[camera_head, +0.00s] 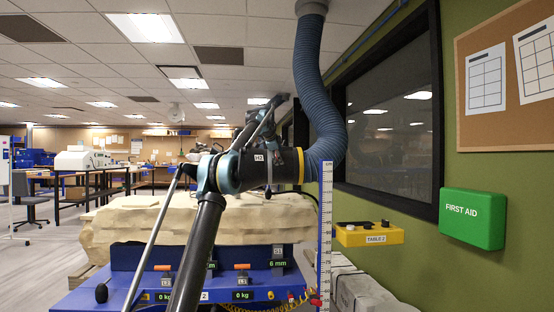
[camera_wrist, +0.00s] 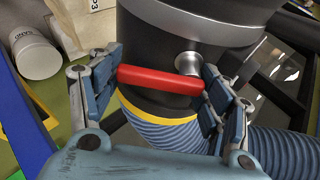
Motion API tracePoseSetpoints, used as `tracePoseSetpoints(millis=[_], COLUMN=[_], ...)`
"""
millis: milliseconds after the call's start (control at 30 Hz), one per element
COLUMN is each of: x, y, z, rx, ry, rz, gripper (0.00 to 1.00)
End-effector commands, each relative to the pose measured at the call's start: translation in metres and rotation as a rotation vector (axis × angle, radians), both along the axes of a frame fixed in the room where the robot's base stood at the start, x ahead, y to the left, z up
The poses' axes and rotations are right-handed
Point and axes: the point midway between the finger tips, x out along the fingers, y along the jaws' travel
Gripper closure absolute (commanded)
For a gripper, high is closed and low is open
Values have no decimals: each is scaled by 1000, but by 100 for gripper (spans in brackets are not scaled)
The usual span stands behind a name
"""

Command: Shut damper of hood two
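In the wrist view a red damper handle (camera_wrist: 160,80) lies nearly crosswise over a black duct (camera_wrist: 150,45), with a round silver pivot near its right end. My gripper (camera_wrist: 161,66) is spread wide, with one finger by each end of the handle. I cannot tell whether both fingers touch it. In the head view the black duct (camera_head: 285,165) with its yellow ring joins a blue corrugated hose (camera_head: 322,90). It carries a small label beginning with H; the digit is unclear. The handle and my gripper cannot be made out there.
A large pale rock block (camera_head: 140,222) rests below the duct on a blue stand (camera_head: 180,298). A ruled white post (camera_head: 326,235) stands close to the duct. A yellow box (camera_head: 370,235) and a green first aid box (camera_head: 473,219) are at the right wall. A white container (camera_wrist: 36,55) shows in the wrist view.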

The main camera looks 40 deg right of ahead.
Motion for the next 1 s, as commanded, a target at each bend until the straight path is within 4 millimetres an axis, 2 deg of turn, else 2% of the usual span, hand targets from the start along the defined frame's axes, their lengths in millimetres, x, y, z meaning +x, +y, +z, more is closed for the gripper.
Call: tracePoseSetpoints(millis=[567,767,1000], x=[-4,-13,-29], y=[4,23,54], z=[5,20,46], rx=[-1,-1,-1], ry=[1,1,2], rz=[0,0,0], gripper=[12,12,12])
